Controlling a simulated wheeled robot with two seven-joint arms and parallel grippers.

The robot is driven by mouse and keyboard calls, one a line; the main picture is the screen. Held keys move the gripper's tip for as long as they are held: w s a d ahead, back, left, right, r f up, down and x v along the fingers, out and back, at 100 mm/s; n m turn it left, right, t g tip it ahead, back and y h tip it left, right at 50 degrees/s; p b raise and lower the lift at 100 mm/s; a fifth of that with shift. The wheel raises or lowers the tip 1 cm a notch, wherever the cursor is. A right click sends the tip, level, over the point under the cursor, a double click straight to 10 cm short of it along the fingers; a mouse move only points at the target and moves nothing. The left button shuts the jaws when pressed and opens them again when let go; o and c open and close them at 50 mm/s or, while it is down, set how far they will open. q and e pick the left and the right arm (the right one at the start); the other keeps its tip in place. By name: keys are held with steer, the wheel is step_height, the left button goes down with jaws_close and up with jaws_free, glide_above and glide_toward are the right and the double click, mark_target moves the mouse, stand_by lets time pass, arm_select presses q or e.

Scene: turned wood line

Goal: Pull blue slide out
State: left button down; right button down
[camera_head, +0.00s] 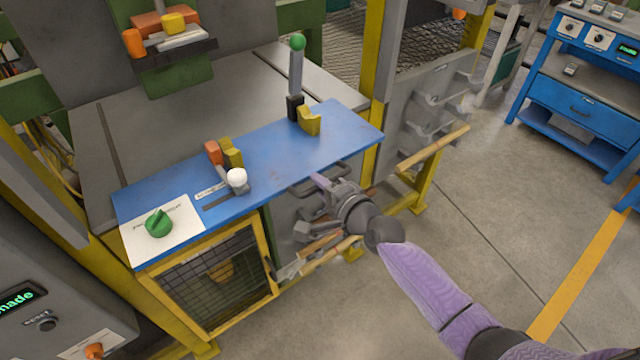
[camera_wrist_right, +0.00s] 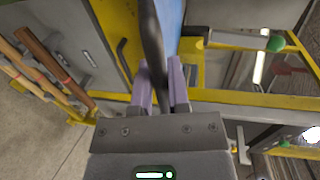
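The blue slide (camera_head: 290,150) is a long flat blue panel on the front of the grey machine bed, and a dark bar handle (camera_head: 305,188) runs along its front edge. My right gripper (camera_head: 322,182) is at this handle, below the panel's edge. In the right wrist view the dark handle (camera_wrist_right: 152,40) passes between the two purple fingers of my right gripper (camera_wrist_right: 161,80), which look closed on it. The blue panel's edge (camera_wrist_right: 170,22) shows just beyond. My left gripper is in no view.
On the panel stand a green-knobbed lever (camera_head: 297,65), a white-knobbed lever (camera_head: 237,178) and a green rotary knob (camera_head: 158,223). A yellow post (camera_head: 375,100) and a rack with wooden-handled tools (camera_head: 435,148) stand to the right. The floor in front is clear.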

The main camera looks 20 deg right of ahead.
steer(key=c, duration=0.9)
jaws_free()
steer(key=shift+s+d+f, duration=0.1)
steer(key=shift+s+f, duration=0.05)
steer(key=shift+s, duration=0.05)
steer(key=p+v, duration=0.2)
steer(key=v, duration=0.8)
steer(key=shift+p, duration=0.4)
steer(key=s+d+f+n+g+h, duration=0.2)
steer(key=s+f+n+g, duration=0.3)
steer(key=f, duration=0.6)
steer(key=s+d+f+n+g+h, duration=0.2)
steer(key=s+f, duration=0.5)
steer(key=f, duration=0.3)
steer(key=s+a+f+n+g, duration=0.1)
steer(key=s+f+n+g, duration=0.1)
steer(key=s, duration=0.6)
steer(key=s+f+n+g+h, duration=0.1)
steer(key=s+f+n, duration=0.3)
steer(key=s, duration=0.4)
steer(key=s+a+f+n+g, duration=0.1)
steer(key=s+f+n+g, duration=0.2)
steer(key=s, duration=0.5)
steer(key=shift+a+f+n+g+h, duration=0.15)
steer(key=shift+f+n+g, duration=0.1)
steer(key=shift+f, duration=0.2)
steer(key=shift+a+f+n+g+h, duration=0.15)
steer(key=shift+a+f+g, duration=0.1)
steer(key=shift+f, duration=0.2)
